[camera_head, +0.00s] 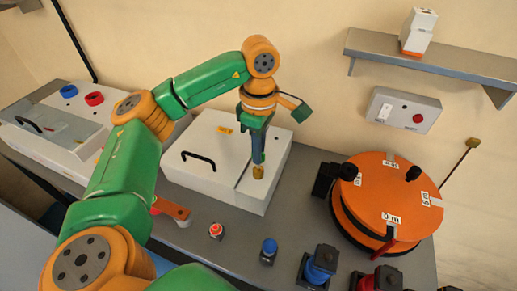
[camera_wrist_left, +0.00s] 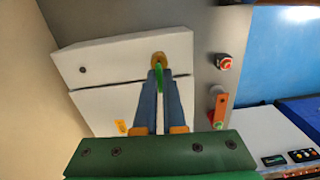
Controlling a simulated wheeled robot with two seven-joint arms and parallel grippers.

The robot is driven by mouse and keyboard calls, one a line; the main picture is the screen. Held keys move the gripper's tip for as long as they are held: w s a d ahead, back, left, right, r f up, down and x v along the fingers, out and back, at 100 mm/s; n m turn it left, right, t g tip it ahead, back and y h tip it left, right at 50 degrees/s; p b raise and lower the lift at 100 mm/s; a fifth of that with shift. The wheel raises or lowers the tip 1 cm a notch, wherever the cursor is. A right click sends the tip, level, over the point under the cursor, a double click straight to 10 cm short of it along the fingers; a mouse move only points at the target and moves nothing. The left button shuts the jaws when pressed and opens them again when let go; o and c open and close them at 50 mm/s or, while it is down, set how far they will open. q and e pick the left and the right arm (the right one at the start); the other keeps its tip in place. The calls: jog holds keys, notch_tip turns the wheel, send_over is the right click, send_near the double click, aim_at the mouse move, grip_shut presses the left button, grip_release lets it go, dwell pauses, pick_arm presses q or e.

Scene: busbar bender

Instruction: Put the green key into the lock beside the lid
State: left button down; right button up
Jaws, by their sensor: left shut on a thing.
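My left gripper (camera_head: 258,157) points down over the white box (camera_head: 245,196) and is shut on the green key (camera_wrist_left: 160,80), which shows between its fingertips in the left wrist view. The brass lock (camera_head: 258,172) sits on the box's top strip, right of the lid (camera_head: 205,143) with its black handle. The lock also shows in the left wrist view (camera_wrist_left: 158,58), right at the key's far end. The key's tip meets or overlaps the lock; I cannot tell how deep it sits. In the head view the fingers hide most of the key. My right gripper is not in view.
An orange round drum (camera_head: 385,198) stands on the grey bench to the right. A red-orange button (camera_head: 216,231) and a blue knob (camera_head: 269,247) stand in front of the box. A wall shelf (camera_head: 435,58) and a grey switch box (camera_head: 404,109) are behind.

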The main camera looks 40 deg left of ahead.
pick_arm(q)
jog(key=shift+f+b, duration=0.9)
jog(key=shift+f, duration=0.3)
jog(key=c, duration=0.9)
grip_release()
notch_tip(320, 180, up, 7)
jog(key=shift+r+p, duration=0.1)
jog(key=shift+p, duration=0.6)
jog(key=shift+w, duration=0.1)
